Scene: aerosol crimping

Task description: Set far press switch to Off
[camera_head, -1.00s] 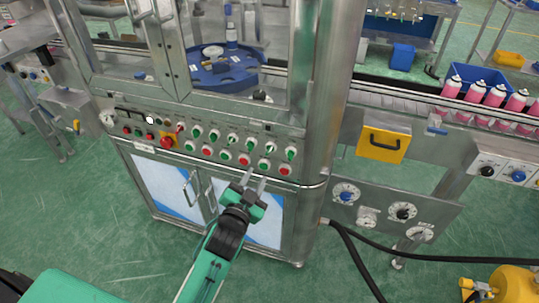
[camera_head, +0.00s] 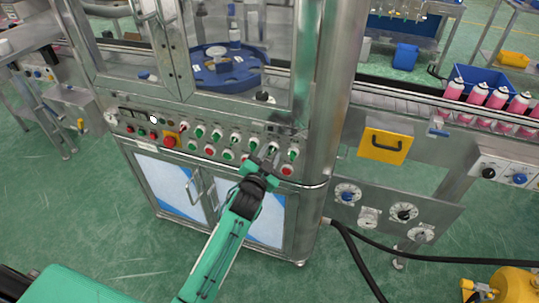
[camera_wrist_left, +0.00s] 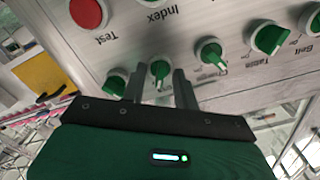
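The control panel (camera_head: 215,150) carries an upper row of green rotary switches. My left gripper (camera_head: 265,162) is in front of its right part. In the left wrist view, where the lettering is upside down, the open fingers (camera_wrist_left: 160,80) stand either side of one green switch (camera_wrist_left: 160,68). This appears to be the second switch from the right of the row (camera_head: 274,147). Its label is hidden, and I cannot tell whether the fingers touch it. A neighbouring green switch (camera_wrist_left: 117,82) is partly behind the left finger. Which switch is the far press one is not readable. My right gripper is not in view.
A red button (camera_head: 288,170) marked Test (camera_wrist_left: 88,12) sits close by. Other green switches (camera_wrist_left: 209,51) are near the fingers. The steel post (camera_head: 320,110) rises right of the panel. Black hoses (camera_head: 350,240) run over the floor at right.

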